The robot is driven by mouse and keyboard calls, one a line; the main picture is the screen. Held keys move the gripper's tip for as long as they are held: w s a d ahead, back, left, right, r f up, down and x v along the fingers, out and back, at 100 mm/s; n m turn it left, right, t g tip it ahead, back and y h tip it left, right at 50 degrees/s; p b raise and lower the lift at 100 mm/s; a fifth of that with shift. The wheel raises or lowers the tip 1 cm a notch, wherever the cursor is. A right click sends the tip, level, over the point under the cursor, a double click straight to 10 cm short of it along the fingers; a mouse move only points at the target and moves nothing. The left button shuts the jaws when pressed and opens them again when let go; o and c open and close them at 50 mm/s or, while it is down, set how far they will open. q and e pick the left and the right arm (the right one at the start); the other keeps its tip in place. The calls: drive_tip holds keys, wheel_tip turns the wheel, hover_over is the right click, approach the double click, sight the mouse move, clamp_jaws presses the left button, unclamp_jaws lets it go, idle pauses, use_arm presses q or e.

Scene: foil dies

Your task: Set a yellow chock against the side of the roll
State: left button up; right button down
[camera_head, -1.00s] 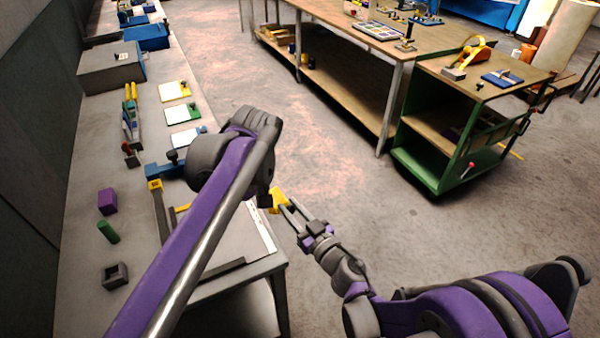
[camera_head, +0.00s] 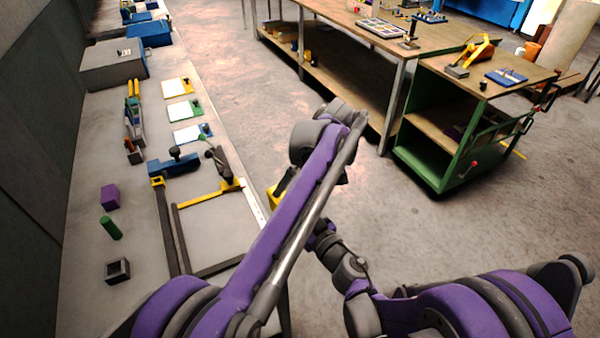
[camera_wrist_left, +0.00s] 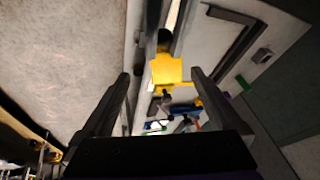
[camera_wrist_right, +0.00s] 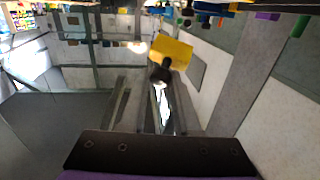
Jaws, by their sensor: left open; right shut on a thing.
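The yellow chock (camera_head: 275,197) has a dark round knob, which shows in the right wrist view (camera_wrist_right: 160,74). My right gripper (camera_wrist_right: 157,84) is shut on this knob, and the yellow block (camera_wrist_right: 172,49) stands out beyond its fingertips. My left gripper (camera_wrist_left: 160,76) is open. In its wrist view the yellow block (camera_wrist_left: 166,69) appears between the two fingers, with no clear contact. In the head view my left forearm partly hides the chock and my right fingers. A large pale cylinder (camera_head: 567,42) stands far right; I cannot tell whether it is the roll.
The grey bench (camera_head: 85,235) on the left holds a purple block (camera_head: 110,196), a green cylinder (camera_head: 111,228), a dark hollow block (camera_head: 118,270) and a yellow-barred frame (camera_head: 212,194). A green cart (camera_head: 420,170) and wooden table (camera_head: 340,22) stand across open floor (camera_head: 440,240).

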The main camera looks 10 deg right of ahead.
use_arm(q)
drive_tip(key=x, duration=0.7)
drive_tip(key=shift+r, duration=0.1)
drive_tip(key=shift+d, duration=0.1)
drive_tip(key=c, duration=1.3)
drive_tip(key=shift+c, duration=0.9)
use_arm(e)
drive_tip(key=c, duration=1.1)
unclamp_jaws()
drive_tip(key=shift+a, duration=0.1)
use_arm(q)
drive_tip(key=shift+d, duration=0.1)
use_arm(e)
drive_tip(key=o, duration=0.5)
drive_tip(key=shift+o, duration=0.2)
drive_tip(key=shift+s, duration=0.1)
